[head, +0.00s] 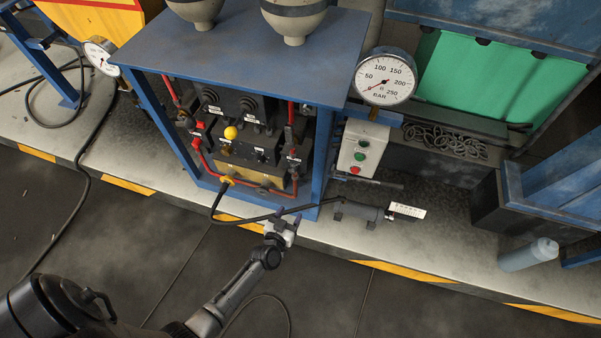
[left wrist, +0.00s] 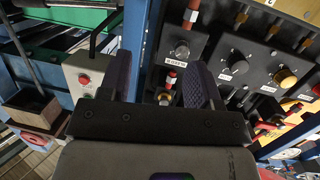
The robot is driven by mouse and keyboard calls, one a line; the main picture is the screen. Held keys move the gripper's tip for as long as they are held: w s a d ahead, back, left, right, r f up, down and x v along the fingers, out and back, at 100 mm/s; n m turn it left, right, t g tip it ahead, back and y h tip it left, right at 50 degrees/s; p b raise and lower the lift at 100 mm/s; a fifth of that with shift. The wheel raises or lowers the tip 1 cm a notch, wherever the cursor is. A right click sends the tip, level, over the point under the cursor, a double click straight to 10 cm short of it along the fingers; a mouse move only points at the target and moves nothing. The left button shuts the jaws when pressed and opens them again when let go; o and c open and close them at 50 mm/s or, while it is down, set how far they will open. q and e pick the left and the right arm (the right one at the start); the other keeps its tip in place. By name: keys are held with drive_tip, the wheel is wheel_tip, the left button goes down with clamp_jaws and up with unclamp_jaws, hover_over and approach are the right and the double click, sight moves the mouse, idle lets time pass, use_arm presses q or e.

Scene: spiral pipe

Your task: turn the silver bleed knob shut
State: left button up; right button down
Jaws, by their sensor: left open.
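My left gripper (head: 281,228) is low in front of the blue cabinet's right front post, apart from the panel. In the left wrist view its fingers (left wrist: 158,80) are spread and empty, with the blue post and panel behind the gap. My right gripper is not in view.
The blue cabinet (head: 240,50) frames the panel with its posts. A black hose (head: 262,217) loops in front, close to my left gripper. The dark floor in front is mostly clear.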

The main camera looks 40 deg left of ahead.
sight(292, 172)
use_arm(q)
drive_tip(key=s+a+r+t+y, duration=0.1)
drive_tip(key=a+r+y, duration=0.2)
drive_tip(key=shift+m, duration=0.4)
drive_tip(key=b+x, duration=0.5)
drive_tip(key=x, duration=0.7)
drive_tip(key=shift+w+a+r, duration=0.2)
drive_tip(key=shift+w, duration=0.05)
drive_tip(key=shift+w+a+r, duration=0.1)
drive_tip(key=shift+w+a, duration=0.2)
drive_tip(key=shift+w, duration=0.3)
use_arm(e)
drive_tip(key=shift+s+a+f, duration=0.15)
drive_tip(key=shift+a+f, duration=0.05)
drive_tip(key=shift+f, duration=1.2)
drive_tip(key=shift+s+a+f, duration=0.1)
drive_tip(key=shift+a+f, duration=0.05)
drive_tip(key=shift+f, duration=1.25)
use_arm(q)
drive_tip(key=shift+c, duration=0.2)
drive_tip(key=c, duration=0.9)
